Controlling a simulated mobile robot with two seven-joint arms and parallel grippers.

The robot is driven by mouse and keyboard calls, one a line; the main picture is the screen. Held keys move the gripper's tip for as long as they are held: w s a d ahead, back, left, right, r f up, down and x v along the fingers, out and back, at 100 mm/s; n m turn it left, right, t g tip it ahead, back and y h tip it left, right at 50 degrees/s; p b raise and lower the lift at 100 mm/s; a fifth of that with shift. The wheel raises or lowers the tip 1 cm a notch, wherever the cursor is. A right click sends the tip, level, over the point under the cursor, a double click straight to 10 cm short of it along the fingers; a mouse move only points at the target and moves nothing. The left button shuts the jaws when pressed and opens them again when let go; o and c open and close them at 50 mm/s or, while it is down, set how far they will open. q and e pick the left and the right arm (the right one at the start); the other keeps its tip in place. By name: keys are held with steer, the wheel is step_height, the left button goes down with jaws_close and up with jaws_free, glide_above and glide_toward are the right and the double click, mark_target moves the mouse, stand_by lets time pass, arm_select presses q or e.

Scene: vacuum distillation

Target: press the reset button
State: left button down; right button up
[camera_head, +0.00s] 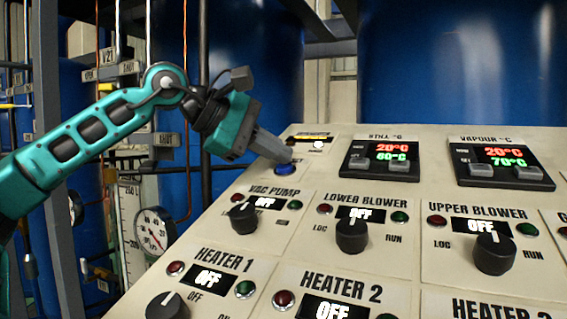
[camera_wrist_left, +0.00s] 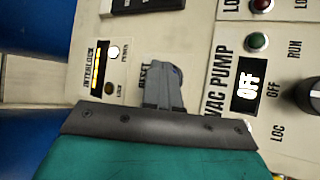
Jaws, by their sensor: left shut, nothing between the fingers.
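The reset button (camera_head: 285,168) is a round blue button near the top left of the sloped cream control panel. It also shows in the left wrist view (camera_wrist_left: 178,74) beside the word RESET, mostly hidden behind the fingers. My left gripper (camera_head: 287,156) is shut and empty, with its fingertips at the button's upper edge in the head view. In the left wrist view the shut fingers (camera_wrist_left: 162,66) overlap the button; I cannot tell whether they touch it. My right gripper is not in view.
The vac pump knob (camera_head: 243,217) lies below the button. The interlock panel (camera_head: 312,141) with a lit white lamp is just above it. Temperature displays (camera_head: 386,160) stand to the right, with several knobs below. A gauge (camera_head: 154,231) and pipes are beyond the left edge.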

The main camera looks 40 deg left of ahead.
arm_select(q)
steer(key=shift+f, duration=0.3)
steer(key=shift+r, duration=0.1)
steer(key=shift+r, duration=0.2)
stand_by(0.3)
steer(key=shift+s+r+p, duration=0.15)
steer(key=shift+r+p, duration=0.45)
steer(key=r+p, duration=0.1)
steer(key=s+r, duration=0.1)
steer(key=r, duration=0.1)
steer(key=s+r+p, duration=0.1)
steer(key=shift+d+r+p, duration=0.3)
steer(key=shift+w, duration=0.1)
